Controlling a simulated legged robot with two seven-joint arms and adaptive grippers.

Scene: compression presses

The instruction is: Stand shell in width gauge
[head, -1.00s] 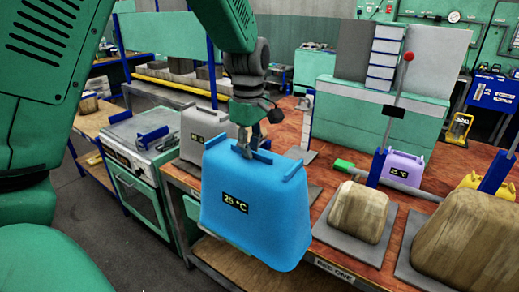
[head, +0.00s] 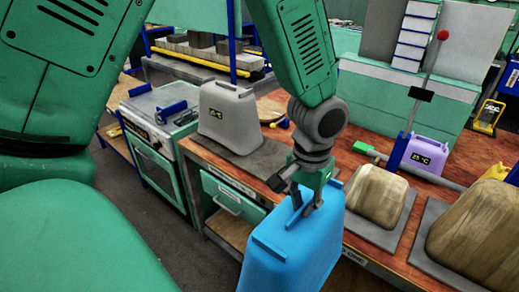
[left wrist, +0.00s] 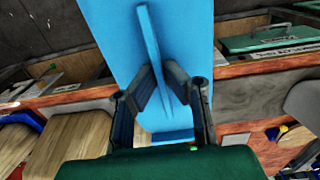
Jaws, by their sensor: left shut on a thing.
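The blue shell (head: 296,245) hangs from my left gripper (head: 304,205) in front of the workbench edge in the head view. The gripper is shut on the raised fin on the shell's top. In the left wrist view the shell (left wrist: 110,25) fills the upper middle, and the fingers (left wrist: 160,100) close on its fin. The shell's lower part runs out of the head view. I cannot make out the width gauge for certain. My right gripper is not in view.
A grey shell (head: 228,110) stands on a plate on the bench, left of the arm. Wooden blocks (head: 375,197) sit on grey plates at the right, near a purple shell (head: 424,155). An oven-like unit (head: 160,140) stands left of the bench. Floor aisle lies in front.

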